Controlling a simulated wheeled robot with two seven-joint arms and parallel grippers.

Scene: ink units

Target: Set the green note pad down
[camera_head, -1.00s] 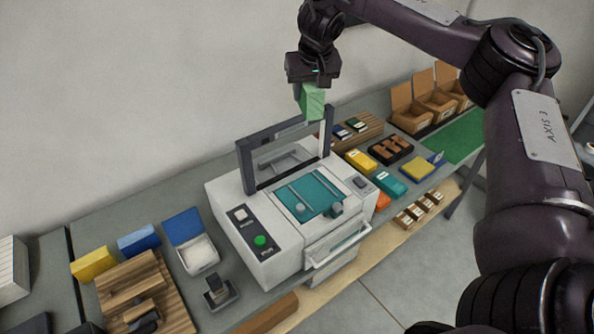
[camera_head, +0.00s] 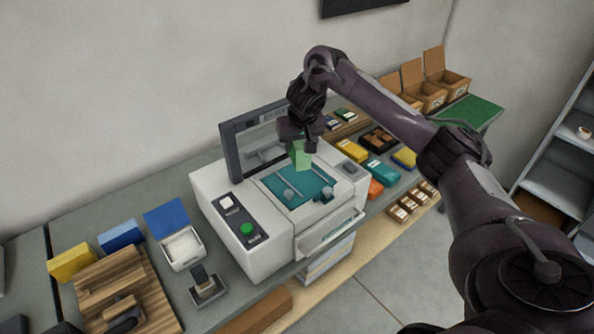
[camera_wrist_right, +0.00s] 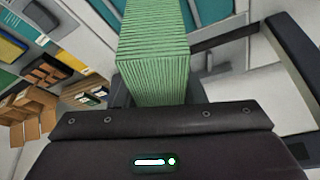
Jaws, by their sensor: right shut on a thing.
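The green note pad (camera_head: 302,159) is in my right gripper (camera_head: 300,146), which is shut on it. They are over the back part of the teal bed (camera_head: 316,198) of a white machine (camera_head: 268,262). The pad's lower edge looks close to the bed; I cannot tell whether it touches. In the right wrist view the pad (camera_wrist_right: 153,50) reaches out from the jaws, its ridged side facing the camera, with teal behind it. My left gripper is not in view.
The machine's dark lid frame (camera_head: 231,153) stands raised behind the bed. Small knobs (camera_head: 327,194) sit on the bed's front. Yellow (camera_head: 351,150) and teal (camera_head: 380,170) blocks lie to the right, and cardboard boxes (camera_head: 425,97) stand beyond. A green mat (camera_head: 470,112) is clear.

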